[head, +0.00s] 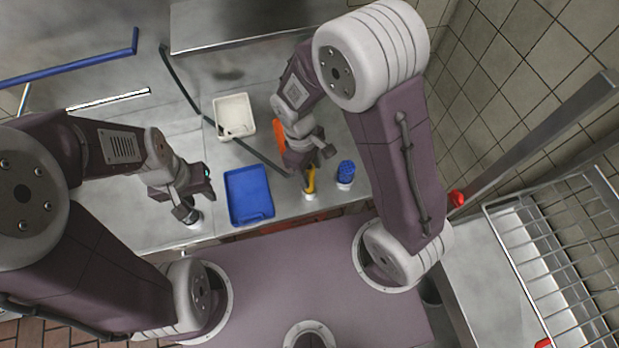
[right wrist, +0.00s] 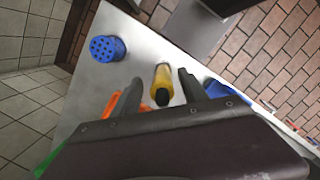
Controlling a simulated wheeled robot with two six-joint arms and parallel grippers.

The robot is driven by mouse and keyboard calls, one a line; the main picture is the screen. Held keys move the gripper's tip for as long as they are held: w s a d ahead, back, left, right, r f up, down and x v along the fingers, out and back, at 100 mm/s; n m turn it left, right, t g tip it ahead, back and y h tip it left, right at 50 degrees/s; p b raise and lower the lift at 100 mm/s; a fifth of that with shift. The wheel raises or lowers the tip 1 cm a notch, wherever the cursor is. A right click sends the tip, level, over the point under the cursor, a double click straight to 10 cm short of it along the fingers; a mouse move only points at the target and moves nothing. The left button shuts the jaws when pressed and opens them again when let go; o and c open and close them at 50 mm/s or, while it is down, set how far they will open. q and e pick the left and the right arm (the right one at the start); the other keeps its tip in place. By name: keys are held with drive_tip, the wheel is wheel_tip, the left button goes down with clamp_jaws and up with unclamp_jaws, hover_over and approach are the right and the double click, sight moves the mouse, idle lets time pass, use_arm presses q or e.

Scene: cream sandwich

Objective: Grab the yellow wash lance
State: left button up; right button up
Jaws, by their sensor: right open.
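The yellow wash lance (head: 311,181) stands near the front edge of the steel counter, below my right gripper (head: 311,165) in the head view. In the right wrist view, the yellow lance (right wrist: 163,76) with its dark tip lies between the two spread fingers of my right gripper (right wrist: 160,80). The fingers look apart from it on both sides. My left gripper (head: 197,192) is over the counter at left, away from the lance, beside a small dark item on a pale base (head: 193,217); its jaw opening is unclear.
A blue perforated holder (head: 345,172) stands close right of the lance. A blue tray (head: 234,197) lies to its left, with a white tub (head: 241,104) behind. An orange object (head: 279,133) is partly hidden by my right arm. A black hose (head: 185,88) crosses the counter. A wire rack (head: 560,265) is at right.

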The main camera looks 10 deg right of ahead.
sight(310, 180)
drive_tip(key=f, duration=0.4)
drive_tip(key=shift+s+f, duration=0.1)
drive_tip(key=shift+s, duration=0.25)
drive_tip(key=shift+w+d+f, duration=0.1)
drive_tip(key=shift+w+f, duration=0.05)
drive_tip(key=shift+f, duration=0.15)
clamp_jaws()
wheel_tip(310, 180, up, 4)
drive_tip(key=shift+r, duration=0.25)
drive_tip(key=s+d+r, duration=0.6)
drive_tip(key=s+d, duration=0.2)
drive_tip(key=shift+d+r, duration=0.15)
drive_tip(key=shift+r, duration=0.15)
